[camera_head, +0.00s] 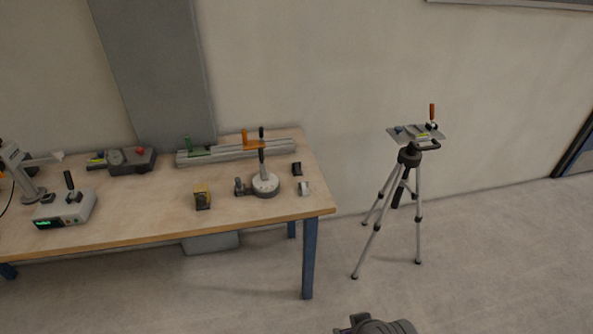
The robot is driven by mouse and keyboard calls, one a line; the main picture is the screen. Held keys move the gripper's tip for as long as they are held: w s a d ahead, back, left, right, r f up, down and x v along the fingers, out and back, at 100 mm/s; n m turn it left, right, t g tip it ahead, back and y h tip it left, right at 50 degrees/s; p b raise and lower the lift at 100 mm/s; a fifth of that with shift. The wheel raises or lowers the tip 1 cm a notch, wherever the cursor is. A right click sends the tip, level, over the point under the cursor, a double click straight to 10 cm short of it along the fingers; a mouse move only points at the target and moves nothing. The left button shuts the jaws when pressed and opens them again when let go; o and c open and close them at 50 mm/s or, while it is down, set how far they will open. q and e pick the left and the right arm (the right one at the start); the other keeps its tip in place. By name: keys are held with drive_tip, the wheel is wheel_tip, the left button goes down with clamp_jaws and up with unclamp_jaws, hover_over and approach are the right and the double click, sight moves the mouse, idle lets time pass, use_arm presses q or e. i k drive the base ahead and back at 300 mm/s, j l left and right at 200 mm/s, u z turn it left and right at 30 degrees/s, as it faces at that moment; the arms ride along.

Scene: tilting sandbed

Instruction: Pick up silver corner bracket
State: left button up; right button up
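A small silver piece (304,188), which looks like the corner bracket, lies near the right end of the wooden table (150,232). A similar-sized dark piece (297,168) sits just behind it. The silver piece is too small to make out its exact shape. Nothing is touching it from above. Neither of my grippers shows clearly. A dark grey part, perhaps of my own body, shows at the bottom edge, with no fingers visible.
Left of the bracket stand a round-based device (265,184) with a black handle and a yellow-black block (202,197). Behind them lies a metal rail (225,153) with green and orange clamps. A tripod (409,158) with a loaded plate stands right of the table. Floor between is clear.

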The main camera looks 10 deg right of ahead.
sight(303, 187)
drive_tip(key=i+l, duration=0.1)
drive_tip(key=i, duration=0.4)
drive_tip(key=i+l, duration=0.1)
drive_tip(key=i, duration=0.4)
drive_tip(key=l+z, duration=0.05)
